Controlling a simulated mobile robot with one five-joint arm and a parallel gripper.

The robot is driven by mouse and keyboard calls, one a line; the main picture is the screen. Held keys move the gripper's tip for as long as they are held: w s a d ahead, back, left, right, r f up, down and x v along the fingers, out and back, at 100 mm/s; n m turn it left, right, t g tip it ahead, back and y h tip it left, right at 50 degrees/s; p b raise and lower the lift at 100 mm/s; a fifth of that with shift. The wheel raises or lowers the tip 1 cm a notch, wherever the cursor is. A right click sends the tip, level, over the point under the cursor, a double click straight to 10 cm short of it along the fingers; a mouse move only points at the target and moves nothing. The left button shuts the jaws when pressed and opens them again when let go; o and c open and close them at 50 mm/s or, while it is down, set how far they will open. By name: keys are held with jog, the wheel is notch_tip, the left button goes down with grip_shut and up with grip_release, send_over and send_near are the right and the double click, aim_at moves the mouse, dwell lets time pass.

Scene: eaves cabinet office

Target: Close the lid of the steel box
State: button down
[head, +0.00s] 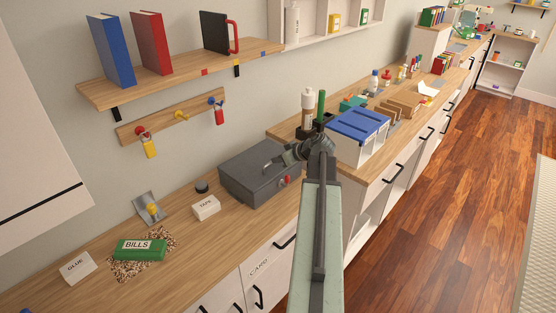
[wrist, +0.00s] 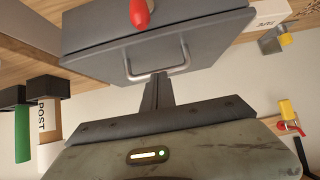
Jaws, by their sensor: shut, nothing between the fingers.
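The grey steel box (head: 258,188) stands on the wooden counter, left of my arm. Its lid (head: 245,161) looks flat and down, with no clear gap. It also fills the top of the wrist view (wrist: 100,45), with a metal handle (wrist: 181,69) on the lid. A red piece (head: 285,181) is on the box's front; it shows in the wrist view too (wrist: 140,12). My gripper (wrist: 158,76) is shut and empty, its tips at the handle's bar. I cannot tell whether they touch. In the head view my wrist partly hides the box's right end.
A white box with a blue lid (head: 358,127) stands right of my arm. A TAPE box (head: 206,207), a green BILLS block (head: 140,250) and a GLUE box (head: 76,268) lie to the left. A shelf (head: 180,79) and key rack (head: 170,118) hang above. The floor (head: 440,190) is clear.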

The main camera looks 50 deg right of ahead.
jog(key=w+r+p+v, duration=0.1)
jog(key=p+v, duration=0.7)
jog(key=v, duration=0.4)
jog(key=shift+s+r, duration=0.2)
jog(key=shift+r, duration=0.05)
